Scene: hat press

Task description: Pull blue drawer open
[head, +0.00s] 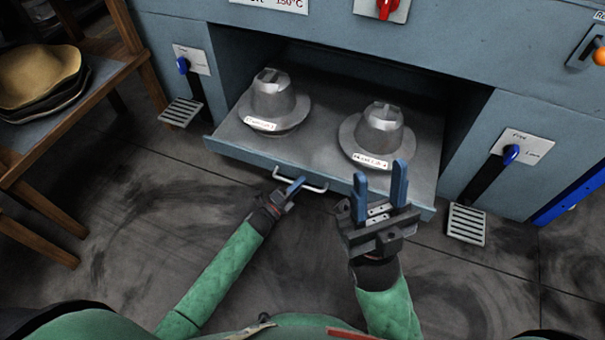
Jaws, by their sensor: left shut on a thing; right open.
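The blue drawer (255,158) stands pulled out from the blue-grey press cabinet, low at its front. It bears two grey metal hat moulds, one on the left (272,96) and one on the right (380,132), each with a small white label. A pale bar handle (314,187) is on the drawer's front. My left gripper (296,186) is shut on the handle near its left end. My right gripper (380,190) is open and empty, with its blue fingers upright in front of the drawer's right part.
A wooden table (95,85) with stacked hats (40,75) stands at the left. Foot pedals flank the drawer at left (180,112) and right (466,224), below blue levers. A red knob (386,8) is above. The dark floor before the drawer is clear.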

